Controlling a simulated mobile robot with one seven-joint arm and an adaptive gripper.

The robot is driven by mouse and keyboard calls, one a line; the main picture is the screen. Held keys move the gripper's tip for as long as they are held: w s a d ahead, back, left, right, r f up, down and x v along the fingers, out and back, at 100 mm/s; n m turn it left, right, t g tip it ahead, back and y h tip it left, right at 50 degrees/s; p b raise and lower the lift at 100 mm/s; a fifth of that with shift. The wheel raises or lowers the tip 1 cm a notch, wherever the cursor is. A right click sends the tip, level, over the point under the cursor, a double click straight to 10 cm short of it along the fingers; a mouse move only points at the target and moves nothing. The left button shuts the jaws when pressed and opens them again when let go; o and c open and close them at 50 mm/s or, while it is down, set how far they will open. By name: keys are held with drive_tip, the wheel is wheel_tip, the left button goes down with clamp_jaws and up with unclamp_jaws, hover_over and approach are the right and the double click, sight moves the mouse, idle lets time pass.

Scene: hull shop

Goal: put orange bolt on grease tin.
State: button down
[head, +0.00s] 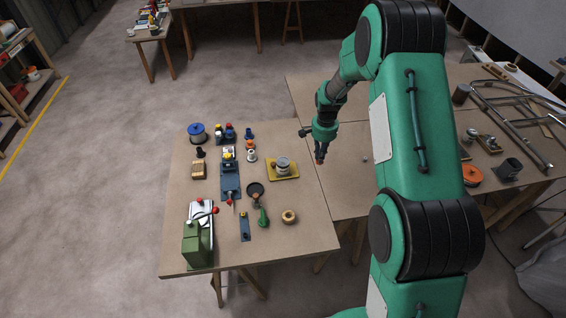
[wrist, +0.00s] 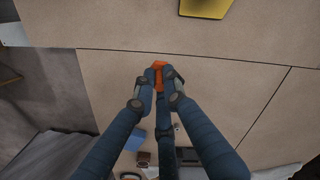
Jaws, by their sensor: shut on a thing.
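My gripper (head: 320,150) is above the table's right part, to the right of the yellow tray. In the wrist view its fingertips (wrist: 158,82) are shut on the orange bolt (wrist: 158,66). The bolt also shows as a small orange spot under the gripper in the head view (head: 319,159). A round silvery tin (head: 283,164), which looks like the grease tin, stands on the yellow tray (head: 293,176). Its label is too small to read. In the wrist view only a corner of the yellow tray (wrist: 205,8) shows, at the top edge.
A dark round pan (head: 255,188), a wooden ring (head: 289,216) and a green press (head: 197,243) stand on the near table. A blue spool (head: 197,132) is at its far left. An orange disc (head: 473,174) and bent tubes (head: 510,110) lie right of my arm.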

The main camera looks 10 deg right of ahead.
drive_tip(key=s+a+n, duration=0.1)
drive_tip(key=s+a, duration=0.7)
drive_tip(key=a, duration=0.5)
drive_tip(key=shift+s+a+r, duration=0.2)
drive_tip(key=shift+w, duration=0.15)
hover_over(283, 161)
drive_tip(key=shift+f+b, duration=0.45)
drive_tip(key=shift+f, duration=0.35)
drive_tip(key=shift+f, duration=1.7)
drive_tip(key=shift+f, duration=0.15)
